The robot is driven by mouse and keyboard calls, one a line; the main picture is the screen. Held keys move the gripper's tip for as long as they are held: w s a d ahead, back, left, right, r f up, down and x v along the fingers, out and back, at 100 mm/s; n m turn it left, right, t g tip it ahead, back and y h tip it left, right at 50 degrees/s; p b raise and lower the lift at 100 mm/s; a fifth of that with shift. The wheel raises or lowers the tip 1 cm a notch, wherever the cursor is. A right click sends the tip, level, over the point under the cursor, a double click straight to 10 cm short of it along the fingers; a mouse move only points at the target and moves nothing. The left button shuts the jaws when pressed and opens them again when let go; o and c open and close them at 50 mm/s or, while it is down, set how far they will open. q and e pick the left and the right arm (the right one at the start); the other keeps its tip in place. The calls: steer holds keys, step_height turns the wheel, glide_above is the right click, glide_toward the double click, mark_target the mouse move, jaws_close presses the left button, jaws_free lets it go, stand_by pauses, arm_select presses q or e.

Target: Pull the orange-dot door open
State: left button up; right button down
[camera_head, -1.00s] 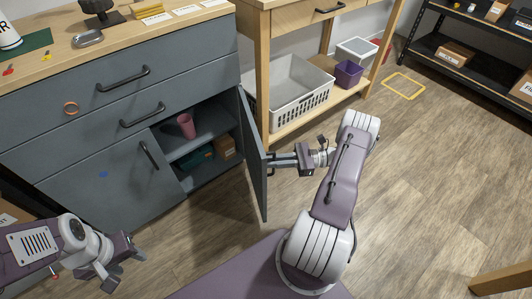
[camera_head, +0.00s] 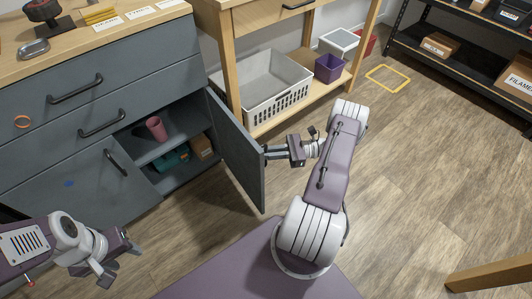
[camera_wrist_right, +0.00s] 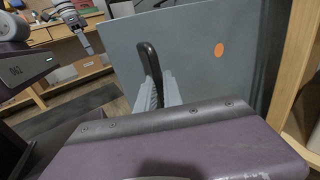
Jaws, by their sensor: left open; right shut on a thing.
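The orange-dot door (camera_head: 232,148) is a grey cabinet door standing wide open, with its inner face towards the head camera. Its outer face (camera_wrist_right: 195,38) shows in the right wrist view with the orange dot (camera_wrist_right: 219,50) on it. My right gripper (camera_head: 268,152) is at the door's outer side. In the wrist view its fingers (camera_wrist_right: 155,93) are shut on the black bar handle (camera_wrist_right: 150,62). My left gripper (camera_head: 118,262) is open and empty at lower left, apart from the cabinet; its fingertips are hard to make out.
The open compartment holds a pink cup (camera_head: 156,129) and a teal item (camera_head: 172,158). The blue-dot door (camera_head: 70,184) beside it is closed. A wooden bench (camera_head: 262,128) with a white basket (camera_head: 262,90) stands behind the open door.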

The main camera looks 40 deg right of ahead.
steer(key=c, duration=1.8)
jaws_free()
steer(key=shift+o, duration=0.2)
steer(key=shift+d, duration=0.1)
steer(key=p+v, duration=0.1)
steer(key=v, duration=0.8)
steer(key=shift+s, duration=0.1)
